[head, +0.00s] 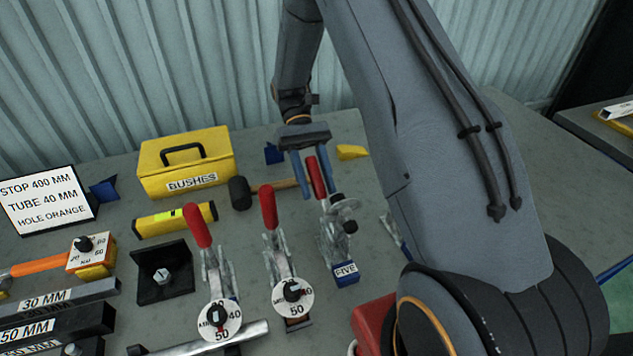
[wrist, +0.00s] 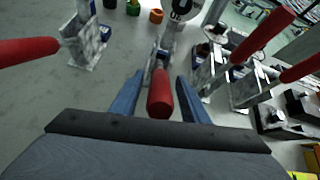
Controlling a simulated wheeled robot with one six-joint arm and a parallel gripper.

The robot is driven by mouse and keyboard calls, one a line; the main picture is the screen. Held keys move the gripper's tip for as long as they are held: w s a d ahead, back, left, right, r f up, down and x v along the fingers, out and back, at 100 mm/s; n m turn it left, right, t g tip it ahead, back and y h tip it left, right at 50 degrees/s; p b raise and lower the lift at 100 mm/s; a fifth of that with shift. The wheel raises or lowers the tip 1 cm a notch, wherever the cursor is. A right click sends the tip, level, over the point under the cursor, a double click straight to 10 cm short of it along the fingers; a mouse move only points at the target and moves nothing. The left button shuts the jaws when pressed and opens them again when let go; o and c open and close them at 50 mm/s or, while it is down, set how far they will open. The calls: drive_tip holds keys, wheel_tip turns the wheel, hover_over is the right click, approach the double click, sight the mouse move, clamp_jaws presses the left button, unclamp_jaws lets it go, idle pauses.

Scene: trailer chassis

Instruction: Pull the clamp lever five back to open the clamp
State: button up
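Clamp five, with a blue block labelled FIVE (head: 345,271), stands on the bench in the middle right of the head view. Its red lever handle (head: 316,177) stands up, slightly tilted. My gripper (head: 318,192) reaches down over this handle with its blue fingers apart. In the wrist view, the red handle (wrist: 160,96) lies between the two open fingers (wrist: 158,82), with a gap visible on each side. I cannot see either finger touching it. The clamp's lower parts are partly hidden behind the handle in the wrist view.
Two more clamps with red levers (head: 269,208) (head: 197,226) and round dials stand to the left. A yellow BUSHES box (head: 187,160), a black-headed mallet (head: 240,193) and a yellow level (head: 174,219) lie behind them. A red object (head: 372,318) is near my arm.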

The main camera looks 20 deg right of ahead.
drive_tip(key=b+v, duration=0.2)
drive_tip(key=v, duration=0.4)
drive_tip(key=shift+w+b, duration=0.25)
drive_tip(key=shift+b, duration=0.1)
drive_tip(key=shift+w+r, duration=0.5)
drive_tip(key=shift+r, duration=0.05)
drive_tip(key=shift+r, duration=0.1)
